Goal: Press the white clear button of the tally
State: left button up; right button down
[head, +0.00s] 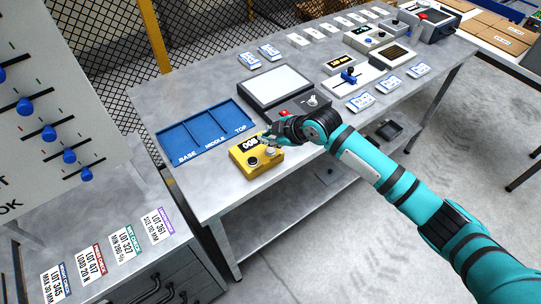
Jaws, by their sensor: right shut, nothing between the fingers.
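The yellow tally (240,157) sits at the near edge of the grey metal table, with a dark display on its upper face. My right gripper (266,138) is shut and empty, over the tally's back right part, just behind the pale button. I cannot tell whether its fingertips touch the tally. My left gripper is not in view.
A blue tray (205,132) marked base, middle and top lies behind the tally. A dark-framed panel (276,84) and a box with a red button (284,113) are close by. Lot cards (124,243) lie on the left cabinet. A mesh fence (106,42) stands behind.

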aim_at(269, 152)
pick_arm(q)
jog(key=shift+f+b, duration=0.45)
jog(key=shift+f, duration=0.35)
pick_arm(e)
jog(key=shift+f, duration=1.3)
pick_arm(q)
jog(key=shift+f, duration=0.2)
pick_arm(e)
jog(key=shift+f, duration=0.4)
pick_arm(q)
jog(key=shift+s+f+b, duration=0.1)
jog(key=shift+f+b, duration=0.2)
jog(key=shift+b, duration=0.2)
pick_arm(e)
jog(key=shift+f, duration=0.6)
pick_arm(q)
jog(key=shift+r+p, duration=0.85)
pick_arm(e)
jog(key=shift+r, duration=0.95)
jog(key=shift+r, duration=0.1)
notch_tip(269, 152, up, 5)
jog(key=p, duration=0.4)
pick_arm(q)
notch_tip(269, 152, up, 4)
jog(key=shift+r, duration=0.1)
